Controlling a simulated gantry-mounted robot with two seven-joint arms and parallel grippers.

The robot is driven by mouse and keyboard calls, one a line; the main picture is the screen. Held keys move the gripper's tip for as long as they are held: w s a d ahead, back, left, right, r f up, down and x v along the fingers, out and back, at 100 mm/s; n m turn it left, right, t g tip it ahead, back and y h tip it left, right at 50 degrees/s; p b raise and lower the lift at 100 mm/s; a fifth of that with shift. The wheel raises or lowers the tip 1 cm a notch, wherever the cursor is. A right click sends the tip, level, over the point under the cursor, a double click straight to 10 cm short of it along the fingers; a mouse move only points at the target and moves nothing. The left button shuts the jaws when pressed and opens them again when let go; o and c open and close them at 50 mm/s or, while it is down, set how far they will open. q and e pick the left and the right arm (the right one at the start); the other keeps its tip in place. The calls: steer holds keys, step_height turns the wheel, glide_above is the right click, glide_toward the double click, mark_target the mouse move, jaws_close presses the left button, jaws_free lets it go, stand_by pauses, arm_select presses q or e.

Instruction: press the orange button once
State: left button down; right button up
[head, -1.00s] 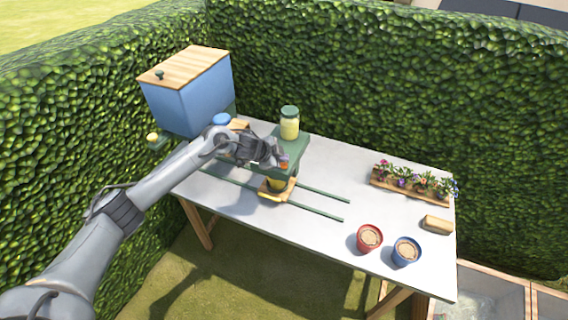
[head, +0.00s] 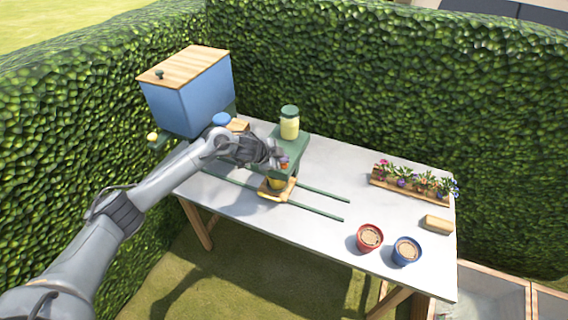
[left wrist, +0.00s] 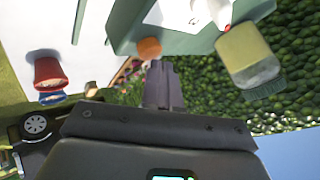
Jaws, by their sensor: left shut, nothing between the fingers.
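The orange button (left wrist: 149,47) is a small rounded knob on the face of the green stand (left wrist: 185,42) in the left wrist view. In the head view only a bit of orange shows at the stand's (head: 294,147) front, mostly behind my gripper. My left gripper (head: 281,159) is shut and empty. In the left wrist view its closed fingertips (left wrist: 160,64) are close to the button, slightly below and right of it in the picture. I cannot tell whether they touch it.
A jar (head: 289,124) stands on top of the stand. A yellow-edged tray (head: 277,192) sits below, by green rails (head: 318,210). A blue box (head: 192,96) stands left. Red pot (head: 369,238), blue pot (head: 406,251) and flower tray (head: 408,189) stand right.

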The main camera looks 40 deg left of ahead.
mark_target(282, 166)
arm_select(q)
steer(key=shift+f, duration=0.35)
stand_by(0.6)
steer(key=shift+r+p, duration=0.95)
steer(key=shift+p, duration=0.05)
steer(key=shift+r, duration=0.1)
steer(key=shift+r, duration=0.1)
steer(key=shift+r+p, duration=0.5)
steer(key=shift+p, duration=0.2)
step_height(282, 166, up, 4)
steer(key=p, duration=0.4)
steer(key=shift+f, duration=0.1)
